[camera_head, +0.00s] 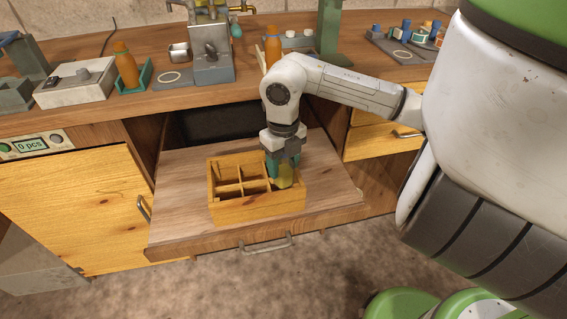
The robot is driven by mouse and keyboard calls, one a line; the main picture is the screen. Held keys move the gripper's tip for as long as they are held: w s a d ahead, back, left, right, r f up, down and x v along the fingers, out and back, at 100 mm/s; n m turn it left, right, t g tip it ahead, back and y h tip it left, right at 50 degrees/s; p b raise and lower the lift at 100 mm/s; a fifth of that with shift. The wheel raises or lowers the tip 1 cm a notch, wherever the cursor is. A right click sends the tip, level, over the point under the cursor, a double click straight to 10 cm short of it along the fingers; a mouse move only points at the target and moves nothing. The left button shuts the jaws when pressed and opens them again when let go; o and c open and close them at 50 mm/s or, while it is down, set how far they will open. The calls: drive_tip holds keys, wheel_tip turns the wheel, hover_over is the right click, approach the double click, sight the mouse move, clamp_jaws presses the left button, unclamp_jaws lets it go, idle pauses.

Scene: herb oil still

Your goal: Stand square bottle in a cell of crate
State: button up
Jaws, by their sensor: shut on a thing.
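The crate (262,210) is an open box of light wood with dividers, standing on a pulled-out wooden board. My gripper (282,165) points down over the crate's right side. The cells on the left look empty.
The pulled-out board (180,215) has bare room left and right of the crate. Behind, the worktop (265,90) carries orange bottles (126,66), a grey metal device (210,62) and a tray of small coloured items (405,45). A drawer (375,138) is at right.

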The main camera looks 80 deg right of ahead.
drive_tip(key=shift+f+b, duration=0.6)
drive_tip(key=shift+b, duration=0.2)
drive_tip(key=o, duration=1.3)
drive_tip(key=shift+r, duration=0.1)
drive_tip(key=shift+r+p, duration=0.6)
drive_tip(key=shift+p, duration=0.2)
wheel_tip(320, 180, up, 12)
drive_tip(key=shift+f+p, duration=0.1)
drive_tip(key=shift+p, duration=0.7)
